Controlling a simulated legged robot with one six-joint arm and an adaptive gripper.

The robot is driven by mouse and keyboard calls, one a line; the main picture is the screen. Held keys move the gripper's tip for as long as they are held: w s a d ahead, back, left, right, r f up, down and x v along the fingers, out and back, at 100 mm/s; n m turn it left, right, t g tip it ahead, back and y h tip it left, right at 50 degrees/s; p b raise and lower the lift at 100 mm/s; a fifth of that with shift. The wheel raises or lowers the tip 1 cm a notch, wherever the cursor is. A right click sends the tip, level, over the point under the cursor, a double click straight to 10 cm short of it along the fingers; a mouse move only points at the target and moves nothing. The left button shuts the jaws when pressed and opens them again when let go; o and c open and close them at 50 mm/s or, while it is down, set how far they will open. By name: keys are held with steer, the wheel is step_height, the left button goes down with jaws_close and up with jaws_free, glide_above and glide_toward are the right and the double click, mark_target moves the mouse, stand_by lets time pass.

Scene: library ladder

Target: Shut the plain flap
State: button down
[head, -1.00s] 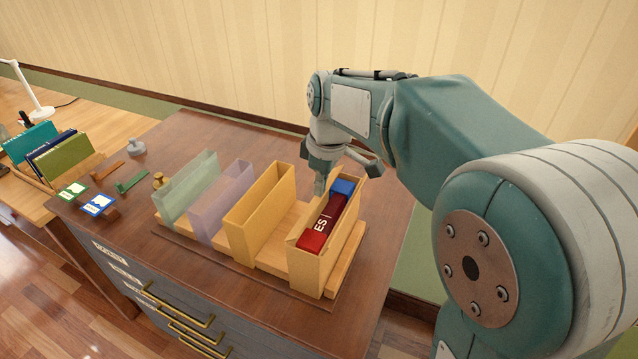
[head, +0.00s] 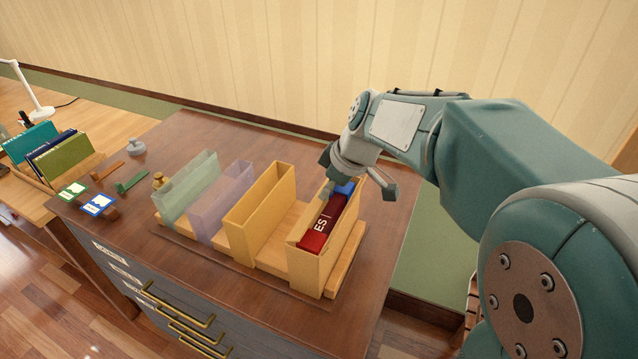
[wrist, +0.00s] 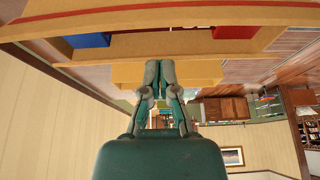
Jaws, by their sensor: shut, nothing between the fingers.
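A row of upright boxes stands on a wooden base. The rightmost, a yellow box (head: 320,278), holds a red block with white letters (head: 322,226) and a blue block (head: 344,187). These colours also show in the wrist view as a blue block (wrist: 90,40) and a red block (wrist: 236,31). I cannot tell for certain which panel is the plain flap. My gripper (head: 328,188) is tilted over the far end of that box. In the wrist view its fingers (wrist: 160,66) are together and empty, close to a yellow panel edge (wrist: 180,45); contact is unclear.
To the left stand another yellow box (head: 262,212), a purple translucent box (head: 222,203) and a green translucent box (head: 187,193). The cabinet's right edge is close to the boxes.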

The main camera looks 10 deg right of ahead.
steer(key=shift+s+d+f+t+y, duration=0.2)
steer(key=shift+d+f+t+y, duration=0.25)
steer(key=shift+y, duration=0.25)
steer(key=shift+s+d+f, duration=0.1)
steer(key=shift+f, duration=0.25)
stand_by(0.5)
